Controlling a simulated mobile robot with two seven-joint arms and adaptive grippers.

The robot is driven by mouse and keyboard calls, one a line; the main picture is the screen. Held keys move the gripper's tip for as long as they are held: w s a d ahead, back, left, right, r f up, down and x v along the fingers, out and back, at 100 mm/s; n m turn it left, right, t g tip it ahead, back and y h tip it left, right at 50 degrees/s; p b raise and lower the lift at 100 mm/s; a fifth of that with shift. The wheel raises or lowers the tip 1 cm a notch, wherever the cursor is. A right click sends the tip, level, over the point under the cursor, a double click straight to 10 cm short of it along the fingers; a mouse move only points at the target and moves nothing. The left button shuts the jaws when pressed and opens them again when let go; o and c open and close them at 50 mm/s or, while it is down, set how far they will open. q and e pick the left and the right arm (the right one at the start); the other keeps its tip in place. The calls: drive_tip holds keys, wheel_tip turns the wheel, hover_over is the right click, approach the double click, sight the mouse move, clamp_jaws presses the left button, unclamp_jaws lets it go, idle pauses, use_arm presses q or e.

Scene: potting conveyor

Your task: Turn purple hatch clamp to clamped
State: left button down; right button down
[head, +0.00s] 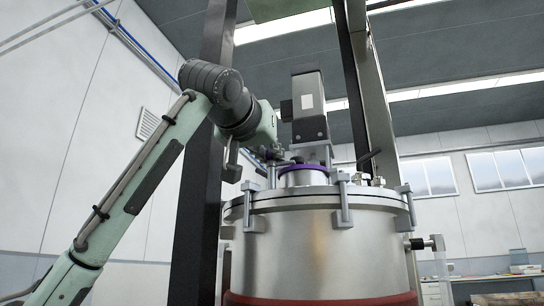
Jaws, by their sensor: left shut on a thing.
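The purple hatch clamp (303,167) is a purple ring around a short metal neck on top of the large steel vessel (318,245). A dark lever shows at its left side, at my left gripper. My left gripper (279,157) reaches in from the left over the vessel's lid, small and dark in the head view. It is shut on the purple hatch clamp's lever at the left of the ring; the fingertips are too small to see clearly. My right gripper is not in view.
A grey motor block (309,108) stands just behind the clamp. Dark upright posts (203,190) flank the vessel. Several bolt clamps (342,200) ring the lid's edge. A bench (495,282) is far right.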

use_arm(q)
drive_tip(key=n+y, duration=0.2)
drive_tip(key=y, duration=0.1)
drive_tip(key=n+y, duration=0.2)
drive_tip(key=y, duration=0.1)
drive_tip(key=shift+d+t+y, duration=0.15)
drive_tip(key=shift+t+y, duration=0.15)
drive_tip(key=shift+t, duration=0.1)
drive_tip(key=shift+n+y, duration=0.5)
drive_tip(key=shift+y, duration=0.1)
drive_tip(key=shift+n+y, duration=0.4)
drive_tip(key=shift+y, duration=0.2)
drive_tip(key=n+g+y+p, duration=0.1)
drive_tip(key=y, duration=0.1)
drive_tip(key=shift+n+y, duration=0.4)
drive_tip(key=shift+n+g+y+p, duration=0.45)
drive_tip(key=shift+n+y, duration=0.25)
drive_tip(key=shift+y, duration=0.3)
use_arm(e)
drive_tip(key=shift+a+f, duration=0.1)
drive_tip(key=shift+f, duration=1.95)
use_arm(q)
drive_tip(key=c, duration=1.6)
unclamp_jaws()
